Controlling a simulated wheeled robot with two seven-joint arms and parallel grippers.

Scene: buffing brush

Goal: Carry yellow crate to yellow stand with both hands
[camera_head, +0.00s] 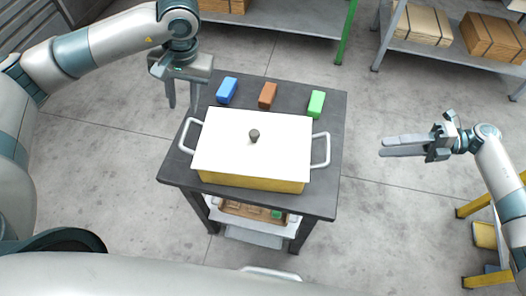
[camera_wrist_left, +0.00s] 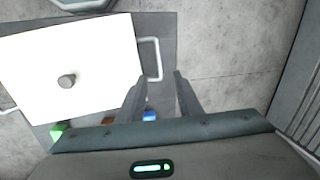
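The yellow crate (camera_head: 250,182) with a white lid (camera_head: 225,145) and dark knob sits on a dark table. It has a pale handle on its left side (camera_head: 187,137) and one on its right side (camera_head: 321,150). The lid also shows in the left wrist view (camera_wrist_left: 100,65). My left gripper (camera_head: 182,104) is open and empty, above the table's back left edge, apart from the left handle. My right gripper (camera_head: 383,146) looks open and empty, off the table, right of the right handle. A yellow stand (camera_head: 478,208) shows partly at the right edge, behind my right arm.
Blue (camera_head: 227,90), brown (camera_head: 268,95) and green (camera_head: 316,104) blocks lie behind the crate on the table (camera_head: 335,110). The table has a lower shelf holding items. Shelves with boxes (camera_head: 420,25) stand at the back. Floor between table and stand is clear.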

